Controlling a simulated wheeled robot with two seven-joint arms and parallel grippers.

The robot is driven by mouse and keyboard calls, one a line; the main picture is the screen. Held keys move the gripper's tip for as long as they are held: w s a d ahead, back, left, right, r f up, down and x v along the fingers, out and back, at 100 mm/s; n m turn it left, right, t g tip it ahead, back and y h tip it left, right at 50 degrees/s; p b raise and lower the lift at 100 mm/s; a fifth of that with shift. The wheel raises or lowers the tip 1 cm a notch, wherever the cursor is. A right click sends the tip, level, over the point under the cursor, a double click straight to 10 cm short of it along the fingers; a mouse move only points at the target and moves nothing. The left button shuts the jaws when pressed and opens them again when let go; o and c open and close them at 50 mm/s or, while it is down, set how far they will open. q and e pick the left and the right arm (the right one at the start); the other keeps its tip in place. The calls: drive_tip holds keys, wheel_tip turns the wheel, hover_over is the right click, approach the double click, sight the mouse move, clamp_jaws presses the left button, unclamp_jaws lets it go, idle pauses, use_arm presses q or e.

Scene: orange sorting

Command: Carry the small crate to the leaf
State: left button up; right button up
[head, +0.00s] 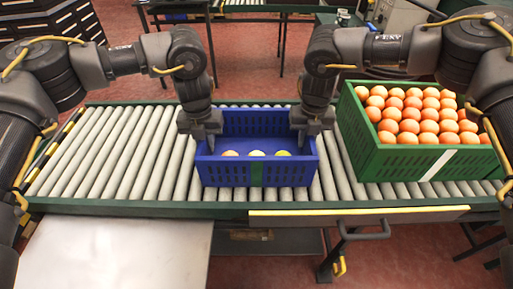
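The small crate (225,174) is blue with a green stripe on its front. It sits level on the roller conveyor and holds a few pale orange and yellowish fruits (256,153). My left gripper (202,138) is at the top of its left end wall. My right gripper (312,132) is at the top of its right end wall. The gripper bodies hide the fingertips and wall rims, so I cannot tell whether they are closed on the walls. The leaf (115,255), a pale flat board, lies at the front left, beside the conveyor's front edge.
A large green crate (400,165) full of oranges stands on the conveyor to the right. The rollers (120,150) left of the small crate are clear. A yellow-edged rail (360,216) and a handle (365,233) are at the front right. The leaf is empty.

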use_arm(q)
clamp_jaws()
use_arm(e)
clamp_jaws()
use_arm(q)
drive_tip(key=shift+r, duration=0.15)
use_arm(e)
drive_tip(key=shift+r, duration=0.15)
